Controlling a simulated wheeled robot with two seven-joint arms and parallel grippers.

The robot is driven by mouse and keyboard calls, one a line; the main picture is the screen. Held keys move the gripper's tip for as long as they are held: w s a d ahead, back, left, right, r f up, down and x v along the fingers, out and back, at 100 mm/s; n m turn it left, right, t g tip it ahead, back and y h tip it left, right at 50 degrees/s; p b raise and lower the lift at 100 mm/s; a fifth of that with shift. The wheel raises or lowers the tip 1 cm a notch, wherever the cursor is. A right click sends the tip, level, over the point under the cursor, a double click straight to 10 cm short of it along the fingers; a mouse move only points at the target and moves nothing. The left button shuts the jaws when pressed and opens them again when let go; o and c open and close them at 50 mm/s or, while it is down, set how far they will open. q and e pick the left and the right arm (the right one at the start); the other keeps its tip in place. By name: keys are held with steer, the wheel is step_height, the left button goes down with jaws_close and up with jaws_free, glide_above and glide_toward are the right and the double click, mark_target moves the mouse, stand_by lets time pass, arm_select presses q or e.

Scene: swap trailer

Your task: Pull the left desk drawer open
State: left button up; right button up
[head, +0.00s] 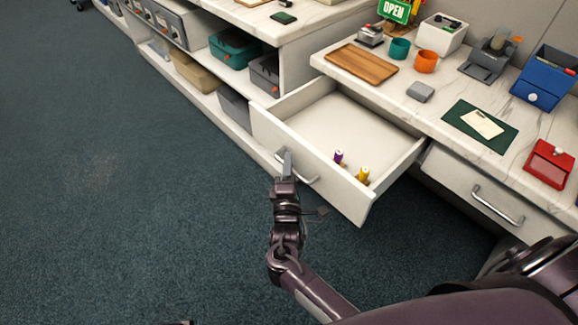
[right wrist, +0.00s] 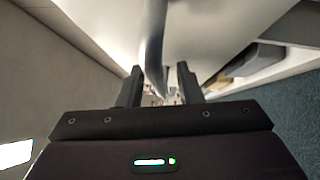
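The left desk drawer (head: 345,198) is pulled well out from under the marble desktop, and its white inside shows. A purple spool (head: 338,157) and a yellow spool (head: 363,174) stand in it near the front. My right gripper (head: 287,160) is at the drawer's metal handle (head: 308,181), near its left end. In the right wrist view, the handle bar (right wrist: 153,45) runs down between the fingers (right wrist: 160,85), with a gap beside it, so the gripper looks open around the handle. My left gripper is not in view.
The right drawer (head: 470,185) is shut. A wooden board (head: 362,64), cups, a grey block (head: 420,92), a green mat (head: 465,124) and red and blue boxes are on the desktop. Shelves with bins (head: 232,50) stand at left. The carpet in front is clear.

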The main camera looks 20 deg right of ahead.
steer(key=shift+s, duration=0.1)
